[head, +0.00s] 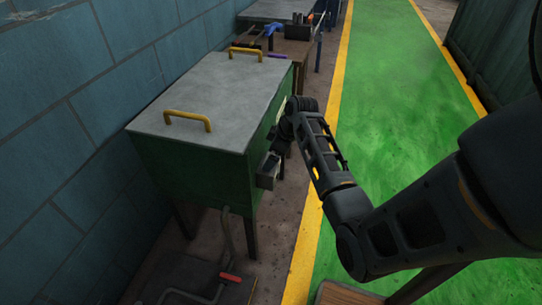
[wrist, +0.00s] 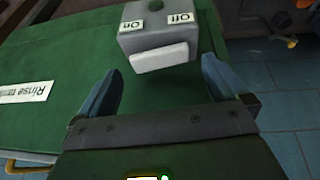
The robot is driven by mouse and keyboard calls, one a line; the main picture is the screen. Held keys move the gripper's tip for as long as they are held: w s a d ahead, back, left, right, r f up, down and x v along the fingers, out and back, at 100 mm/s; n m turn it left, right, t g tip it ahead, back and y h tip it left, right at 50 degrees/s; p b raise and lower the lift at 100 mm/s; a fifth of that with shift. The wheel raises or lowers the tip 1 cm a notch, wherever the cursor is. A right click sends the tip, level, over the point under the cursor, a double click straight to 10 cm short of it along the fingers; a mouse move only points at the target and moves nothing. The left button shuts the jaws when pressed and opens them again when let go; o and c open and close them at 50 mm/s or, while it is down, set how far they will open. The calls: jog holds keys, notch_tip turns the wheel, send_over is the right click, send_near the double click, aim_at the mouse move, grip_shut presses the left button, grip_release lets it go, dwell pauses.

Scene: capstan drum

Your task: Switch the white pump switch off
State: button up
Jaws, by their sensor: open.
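The white pump switch (wrist: 158,57) is a white block-shaped lever on a grey box (wrist: 135,40). The box carries an "On" label (wrist: 131,25) at left and an "Off" label (wrist: 181,18) at right in the wrist view. The lever sits below the labels in the picture, slightly tilted, and I cannot tell its setting. My gripper (wrist: 160,88) is open and empty, its fingers apart on either side of the lever's near end, with no clear contact. In the head view, my gripper is beside the cabinet's right face, and the lever is largely hidden.
The box is on a green cabinet (head: 195,170) with a grey lid (head: 215,95) and yellow handles (head: 187,119). A "Rinse" label (wrist: 24,93) is on the green panel. A red-handled item (head: 230,277) lies low in front. The green walkway (head: 385,110) at right is open floor.

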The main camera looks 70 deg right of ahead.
jog(key=shift+v, duration=2.8)
jog(key=w+a+f+m+t+h, duration=0.1)
jog(key=a+f, duration=0.2)
jog(key=a, duration=0.4)
jog(key=a+f+t, duration=0.1)
jog(key=a+f, duration=0.2)
jog(key=a, duration=0.5)
jog(key=s+a+t+h, duration=0.15)
jog(key=s+a, duration=0.35)
jog(key=a, duration=0.7)
jog(key=s+a+r+t+y, duration=0.1)
jog(key=s+a+r+t, duration=0.1)
jog(key=s+a+r, duration=0.2)
jog(key=s+a+r+t+y, duration=0.1)
jog(key=s+a+r, duration=0.3)
jog(key=r, duration=0.6)
jog(key=s+a+r+t+y, duration=0.1)
jog(key=s+a+r+t, duration=0.3)
jog(key=s+r, duration=0.3)
jog(key=shift+s+r, duration=0.4)
jog(key=shift+s, duration=0.05)
